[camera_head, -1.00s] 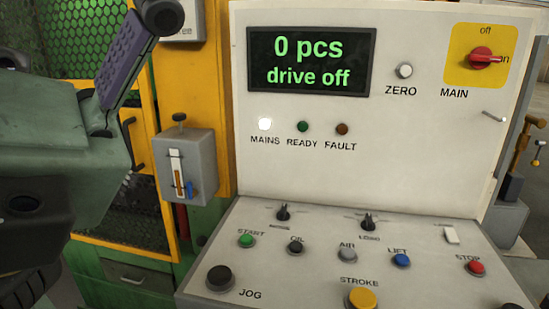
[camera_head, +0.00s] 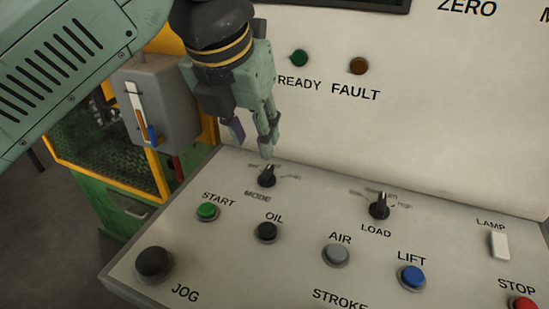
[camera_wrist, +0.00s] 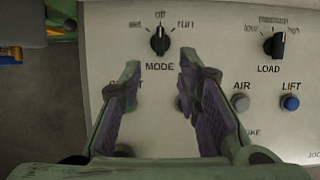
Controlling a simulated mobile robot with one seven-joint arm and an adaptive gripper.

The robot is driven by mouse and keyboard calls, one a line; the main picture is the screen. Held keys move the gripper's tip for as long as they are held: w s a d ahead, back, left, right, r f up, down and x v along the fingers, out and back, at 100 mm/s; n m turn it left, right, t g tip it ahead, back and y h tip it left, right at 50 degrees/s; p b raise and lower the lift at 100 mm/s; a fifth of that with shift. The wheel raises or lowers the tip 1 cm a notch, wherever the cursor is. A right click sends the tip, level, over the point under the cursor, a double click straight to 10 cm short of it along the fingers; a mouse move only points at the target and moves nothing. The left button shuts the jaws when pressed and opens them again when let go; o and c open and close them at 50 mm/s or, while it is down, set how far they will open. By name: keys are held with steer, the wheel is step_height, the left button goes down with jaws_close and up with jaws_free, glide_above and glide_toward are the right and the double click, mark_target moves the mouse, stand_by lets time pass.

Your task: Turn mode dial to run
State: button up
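The mode dial (camera_head: 267,176) is a black knob with a white pointer line on the sloped panel. In the wrist view the mode dial (camera_wrist: 160,41) has labels set, off and run around it, and its pointer is at off. My gripper (camera_head: 256,140) is just above and behind the dial in the head view, fingers downward and apart from it. In the wrist view my gripper (camera_wrist: 158,80) has its two purple-padded fingers well apart, with nothing between them. The dial shows beyond the fingertips.
The load dial (camera_head: 379,206) stands to the right of the mode dial. The start button (camera_head: 207,212), oil button (camera_head: 266,232), air button (camera_head: 336,254) and lift button (camera_head: 411,278) sit in front. The upright panel (camera_head: 440,120) rises behind.

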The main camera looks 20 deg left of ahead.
mark_target(265, 172)
steer(key=b+x, duration=0.5)
steer(key=x, duration=0.5)
steer(key=shift+f+b, duration=0.1)
steer(key=shift+b, duration=0.3)
jaws_close()
